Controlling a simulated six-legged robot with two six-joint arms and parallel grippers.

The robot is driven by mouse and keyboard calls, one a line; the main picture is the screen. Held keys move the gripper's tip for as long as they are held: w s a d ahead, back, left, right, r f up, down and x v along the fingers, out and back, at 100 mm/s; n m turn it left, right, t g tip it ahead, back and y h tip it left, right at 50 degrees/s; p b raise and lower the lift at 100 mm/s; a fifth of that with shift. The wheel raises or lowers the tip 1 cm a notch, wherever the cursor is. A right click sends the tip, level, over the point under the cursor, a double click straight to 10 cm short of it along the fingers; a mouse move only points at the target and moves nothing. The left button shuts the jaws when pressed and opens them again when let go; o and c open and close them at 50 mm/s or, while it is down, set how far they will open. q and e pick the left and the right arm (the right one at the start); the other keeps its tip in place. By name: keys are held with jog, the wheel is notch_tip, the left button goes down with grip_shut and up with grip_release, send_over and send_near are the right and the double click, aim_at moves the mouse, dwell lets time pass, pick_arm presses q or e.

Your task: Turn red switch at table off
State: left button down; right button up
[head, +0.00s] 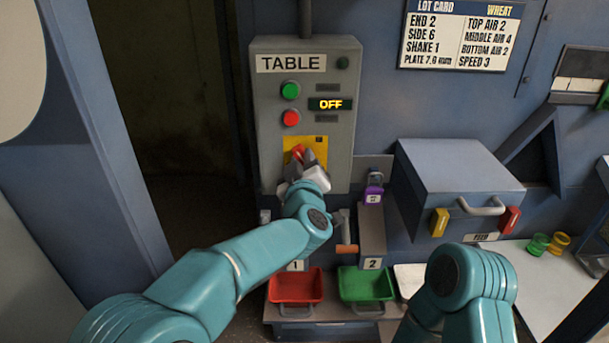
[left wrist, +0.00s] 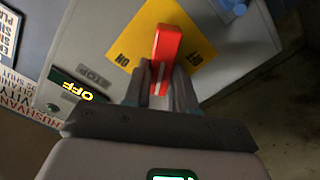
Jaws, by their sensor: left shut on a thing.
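The red switch handle (head: 298,152) sits on a yellow plate (head: 320,146) low on the grey TABLE box. In the left wrist view the handle (left wrist: 166,42) stands out from the yellow plate (left wrist: 135,38). My left gripper (head: 301,161) is shut on the handle, with a finger on each side in the left wrist view (left wrist: 160,86). The gripper hides part of the switch in the head view. The box's display (head: 330,104) reads OFF. My right gripper is not visible.
A green button (head: 290,90) and a red button (head: 291,118) sit above the switch. Below are a purple padlock (head: 373,194), a red tray (head: 296,287) and a green tray (head: 366,285). A blue-grey box (head: 455,175) juts out right. A dark opening lies left.

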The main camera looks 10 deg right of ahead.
pick_arm(q)
jog(key=shift+w+a+f+n+b, duration=0.1)
jog(key=shift+f+n+b, duration=0.1)
jog(key=shift+n+b, duration=1.35)
jog(key=shift+s+a+f+n+b, duration=0.15)
jog(key=shift+n+b, duration=0.85)
jog(key=shift+n, duration=1.2)
jog(key=shift+w+f+n+b, duration=0.15)
jog(key=shift+f+n+b, duration=0.1)
jog(key=shift+n+b, duration=1.3)
jog(key=shift+n, duration=0.5)
jog(key=c, duration=1)
grip_release()
jog(key=shift+c, duration=0.2)
jog(key=shift+o, duration=0.6)
jog(key=shift+a+r, duration=0.1)
